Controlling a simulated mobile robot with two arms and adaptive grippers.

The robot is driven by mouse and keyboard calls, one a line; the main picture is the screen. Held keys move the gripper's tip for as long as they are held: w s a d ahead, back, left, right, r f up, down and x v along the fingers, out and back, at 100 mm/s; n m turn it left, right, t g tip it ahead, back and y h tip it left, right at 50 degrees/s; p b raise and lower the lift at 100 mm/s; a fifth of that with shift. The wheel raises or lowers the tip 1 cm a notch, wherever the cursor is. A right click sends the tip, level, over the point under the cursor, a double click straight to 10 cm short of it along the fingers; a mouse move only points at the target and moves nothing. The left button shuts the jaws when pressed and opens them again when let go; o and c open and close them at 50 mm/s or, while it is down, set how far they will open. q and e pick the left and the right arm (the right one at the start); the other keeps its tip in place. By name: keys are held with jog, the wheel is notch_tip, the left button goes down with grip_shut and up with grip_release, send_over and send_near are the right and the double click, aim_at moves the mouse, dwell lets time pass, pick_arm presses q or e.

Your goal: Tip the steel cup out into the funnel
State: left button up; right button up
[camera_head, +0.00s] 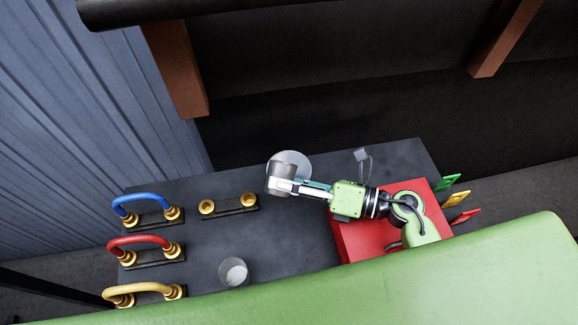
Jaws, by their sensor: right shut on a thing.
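My right gripper (288,187) is shut on the steel cup (281,175), a grey metal cylinder, above the dark table. The cup looks close to upright, perhaps slightly tilted; its contents cannot be made out. A pale round disc (293,158), which looks like the funnel's mouth, lies right behind and partly under the cup in this view. The cup hides part of it, and I cannot tell the height gap between them. My left gripper is not in view.
A grey-white cup (234,272) stands near the table's front. Blue (141,203), red (139,241) and yellow (145,291) hoses on brass fittings line the left. An empty brass fitting pair (229,206) sits beside them. A red block (350,241) lies under my right arm. A small clear object (364,160) stands behind.

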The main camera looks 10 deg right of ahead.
jog(key=shift+r+m+p, duration=0.45)
jog(key=shift+m+p, duration=0.45)
jog(key=shift+p, duration=0.25)
dwell(0.8)
jog(key=shift+w+f+m+g+p, duration=0.1)
jog(key=shift+f+m+g+p, duration=0.3)
jog(key=shift+m, duration=0.3)
dwell(0.7)
jog(key=shift+w+d+r+m+y+p, duration=0.3)
jog(key=shift+w+d+r+m+p, duration=0.15)
jog(key=shift+w+m+p, duration=0.35)
dwell(0.8)
jog(key=shift+d+f+m+p, duration=0.1)
jog(key=shift+f+m+p, duration=0.35)
jog(key=shift+m, duration=0.25)
dwell(0.8)
jog(key=shift+w+g, duration=0.1)
jog(key=shift+g, duration=0.2)
